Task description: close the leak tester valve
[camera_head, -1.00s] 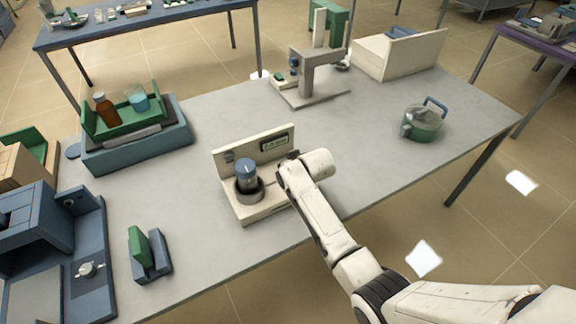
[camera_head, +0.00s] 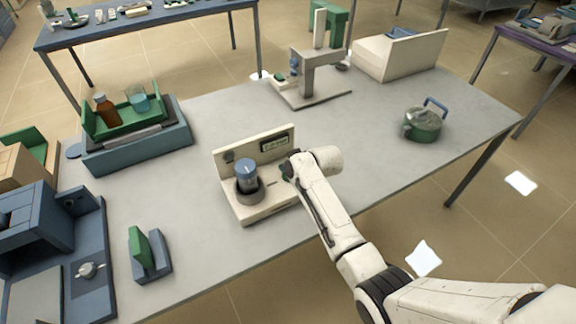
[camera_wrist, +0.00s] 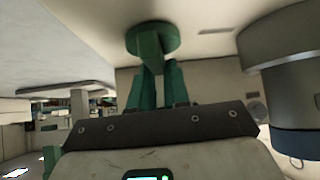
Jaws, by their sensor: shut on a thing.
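The leak tester (camera_head: 232,156) is a cream unit with an upright back panel and a low base near the table's front edge. A blue-capped jar (camera_head: 246,170) stands in its dark round holder. The valve is a green round knob, at the top of the wrist view (camera_wrist: 152,38) and a small green patch beside my wrist in the head view (camera_head: 287,173). My gripper (camera_wrist: 153,72) is shut on the valve's grip, at the right part of the tester. The fingertips are mostly hidden in the head view; the valve's exact angle is unclear.
A green-and-blue holder (camera_head: 150,255) and a blue unit (camera_head: 75,240) stand to the left. A teal tray (camera_head: 135,145) with bottle and beaker is behind left. A grey stand (camera_head: 309,85) is at the back, and a green pot (camera_head: 423,124) at right. The table's right middle is clear.

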